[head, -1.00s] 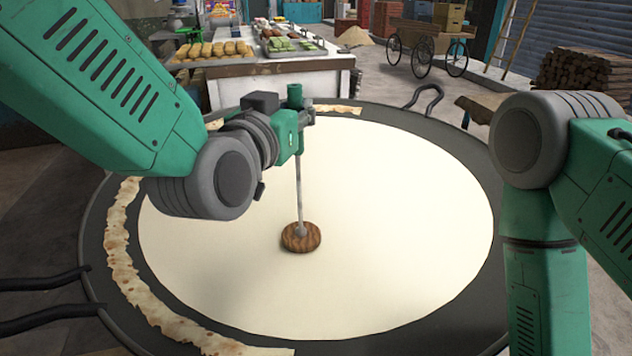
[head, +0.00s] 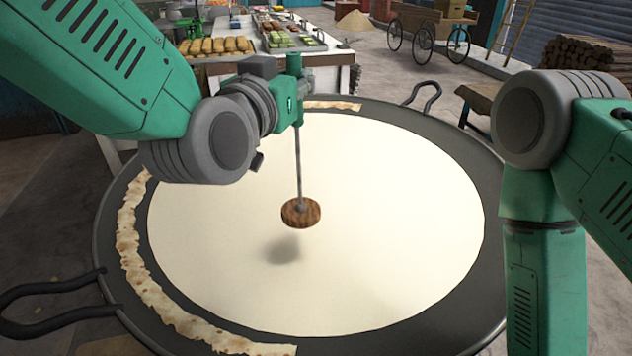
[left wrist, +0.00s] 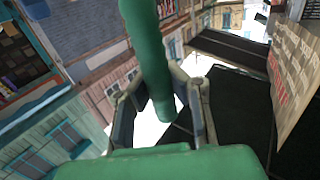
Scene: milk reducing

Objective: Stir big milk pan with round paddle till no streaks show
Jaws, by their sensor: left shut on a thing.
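The big pan (head: 475,165) is wide, round and dark-rimmed. The milk (head: 390,230) in it is smooth and cream-white, with no streaks visible. My left gripper (head: 300,105) is shut on the green handle of the paddle (head: 301,213). The paddle hangs upright on a thin metal rod, its round brown wooden disc raised above the milk, with a shadow below it to the left. The left wrist view shows the green handle (left wrist: 150,60) between the fingers (left wrist: 160,105). My right arm stands at the right; its gripper is out of view.
Browned skin (head: 135,255) lines the pan's left and front inner edge, with a piece at the back. Loop handles stick out at the left (head: 50,290) and back right (head: 425,92). A food counter (head: 335,75) stands behind; a cart (head: 430,30) is farther off.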

